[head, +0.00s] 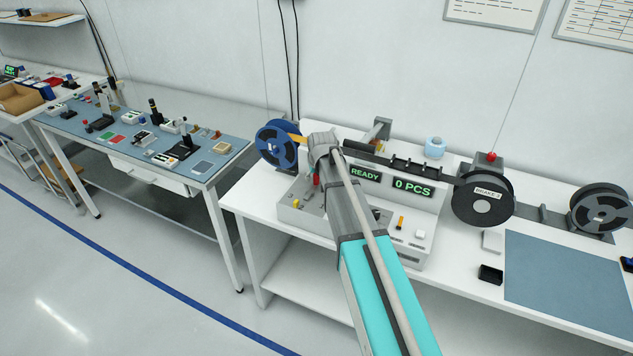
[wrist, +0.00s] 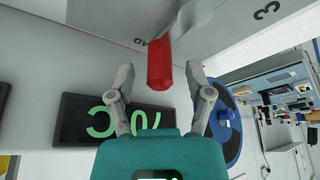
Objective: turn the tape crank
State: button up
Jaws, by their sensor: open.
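A red cylindrical handle (wrist: 160,64) on a shiny grey arm (wrist: 188,18) stands out at the top middle of the wrist view; I take it as the tape crank. In the head view a red handle (head: 316,180) shows at the left of the tape machine (head: 345,221), beside my arm. My gripper (wrist: 160,75) is open, with one finger on each side of the red handle in the picture. A gap shows on both sides and no contact is visible. How deep the handle lies between the fingers is unclear. In the head view my arm hides the fingers.
A blue reel (head: 277,148) stands left of the machine, and a dark display (wrist: 75,120) lies behind my gripper. A black brake reel (head: 466,212) and another reel (head: 598,212) stand to the right. A blue mat (head: 570,280) lies clear on the right bench.

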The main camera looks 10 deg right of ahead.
jog(key=shift+w+f, duration=0.15)
jog(key=shift+f, duration=0.25)
grip_shut()
